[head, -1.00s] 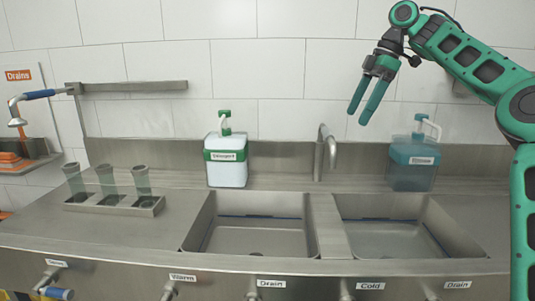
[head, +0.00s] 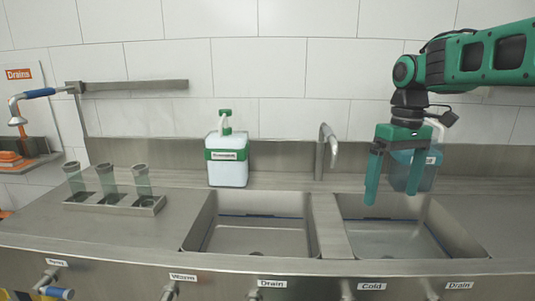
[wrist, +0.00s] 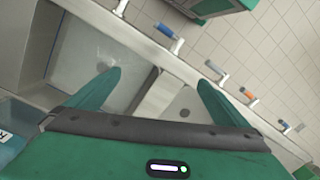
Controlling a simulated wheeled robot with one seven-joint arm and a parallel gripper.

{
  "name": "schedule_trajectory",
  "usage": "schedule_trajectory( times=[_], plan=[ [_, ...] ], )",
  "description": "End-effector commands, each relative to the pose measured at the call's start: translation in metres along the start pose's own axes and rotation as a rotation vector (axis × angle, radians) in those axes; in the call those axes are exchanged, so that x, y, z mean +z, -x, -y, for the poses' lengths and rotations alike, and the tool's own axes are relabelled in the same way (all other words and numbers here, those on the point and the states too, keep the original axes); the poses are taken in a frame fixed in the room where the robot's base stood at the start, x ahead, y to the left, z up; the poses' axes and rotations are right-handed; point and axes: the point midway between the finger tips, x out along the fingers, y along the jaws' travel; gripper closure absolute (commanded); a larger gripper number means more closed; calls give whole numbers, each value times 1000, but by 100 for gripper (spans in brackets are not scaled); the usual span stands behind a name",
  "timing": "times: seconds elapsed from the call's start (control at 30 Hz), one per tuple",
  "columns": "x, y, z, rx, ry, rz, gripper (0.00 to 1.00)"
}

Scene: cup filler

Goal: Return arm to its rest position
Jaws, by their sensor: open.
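My gripper (head: 392,195) is open and empty, with its fingers pointing down above the right sink basin (head: 385,240) in the head view. It covers part of the blue bottle (head: 424,172) behind it. In the wrist view my gripper (wrist: 158,85) shows two green fingers spread apart with nothing between them. Below them are a sink basin (wrist: 95,55) and the front edge with coloured tap handles.
A white and green dispenser (head: 227,165) stands behind the left basin (head: 250,238). A curved faucet (head: 327,150) rises between the basins. Several cups stand in a metal rack (head: 115,204) at the left. The counter (head: 60,225) beside the rack is clear.

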Motion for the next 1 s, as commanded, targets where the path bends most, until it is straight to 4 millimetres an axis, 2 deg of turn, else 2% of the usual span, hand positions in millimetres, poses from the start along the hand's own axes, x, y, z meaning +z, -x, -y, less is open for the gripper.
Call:
schedule_trajectory(
  times=[0.03, 0.17, 0.3, 0.4, 0.5, 0.6, 0.7, 1.0],
  plan=[
    [26, -10, -4, 13, -85, -3, 0],
    [90, -39, -20, 36, -318, -19, 0],
    [163, -76, -31, 47, -558, -43, 0],
    [210, -104, -32, 45, -706, -57, 0],
    [246, -129, -29, 38, -818, -66, 0],
    [269, -147, -25, 31, -892, -71, 0],
    [280, -156, -24, 27, -926, -73, 0],
    [282, -157, -24, 27, -931, -73, 0]
  ],
)
